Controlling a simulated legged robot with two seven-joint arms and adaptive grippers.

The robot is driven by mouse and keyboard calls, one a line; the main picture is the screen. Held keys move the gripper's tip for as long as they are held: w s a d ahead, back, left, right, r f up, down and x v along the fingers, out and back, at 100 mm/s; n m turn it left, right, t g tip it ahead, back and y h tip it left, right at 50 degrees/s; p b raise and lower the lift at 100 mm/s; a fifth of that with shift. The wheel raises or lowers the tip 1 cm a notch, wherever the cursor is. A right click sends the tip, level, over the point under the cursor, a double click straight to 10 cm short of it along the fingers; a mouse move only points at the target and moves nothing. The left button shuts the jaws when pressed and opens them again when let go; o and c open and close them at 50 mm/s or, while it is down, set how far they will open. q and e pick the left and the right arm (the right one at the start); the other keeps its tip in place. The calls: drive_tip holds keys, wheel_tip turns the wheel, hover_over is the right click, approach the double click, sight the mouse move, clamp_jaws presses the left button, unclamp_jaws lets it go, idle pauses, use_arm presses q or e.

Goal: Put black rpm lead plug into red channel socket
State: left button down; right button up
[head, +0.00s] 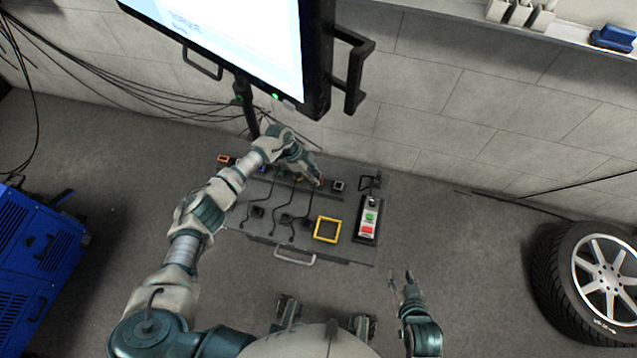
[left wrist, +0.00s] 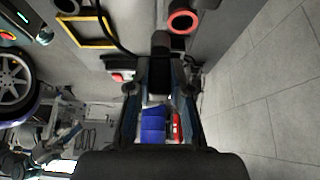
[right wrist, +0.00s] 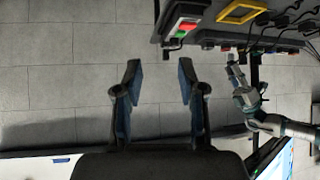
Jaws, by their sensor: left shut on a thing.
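My left gripper (head: 314,178) is at the back strip of the panel (head: 342,247). In the left wrist view, it is shut on a black plug (left wrist: 160,43), whose dark cable runs up and to the left. The red channel socket (left wrist: 183,21) shows as a red ring with a dark middle, just beyond the plug's tip and slightly to the right. The plug appears apart from the ring, though their depth is hard to judge. In the head view, the gripper largely hides the red socket. My right gripper (right wrist: 160,72) is open and empty, away from the panel.
Several black leads lie on the panel beside a yellow frame (head: 327,229) and a button box (head: 368,218). A monitor (head: 245,40) overhangs behind. A wheel (head: 600,275) stands right.

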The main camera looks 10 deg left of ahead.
use_arm(q)
drive_tip(key=shift+w+b, duration=0.65)
drive_tip(key=shift+w, duration=0.1)
drive_tip(key=shift+w+b, duration=0.55)
drive_tip(key=shift+w, duration=0.05)
use_arm(e)
drive_tip(key=w+a+r+t+y, duration=0.1)
drive_tip(key=w+a+r+t, duration=0.1)
drive_tip(key=w+r+t, duration=0.3)
drive_tip(key=shift+a, duration=0.15)
drive_tip(key=shift+r, duration=0.1)
use_arm(q)
drive_tip(key=shift+f, duration=0.1)
drive_tip(key=shift+f, duration=0.4)
use_arm(e)
drive_tip(key=shift+w, duration=0.15)
use_arm(q)
drive_tip(key=shift+f, duration=0.1)
drive_tip(key=shift+f, duration=0.1)
use_arm(e)
drive_tip(key=shift+f, duration=0.2)
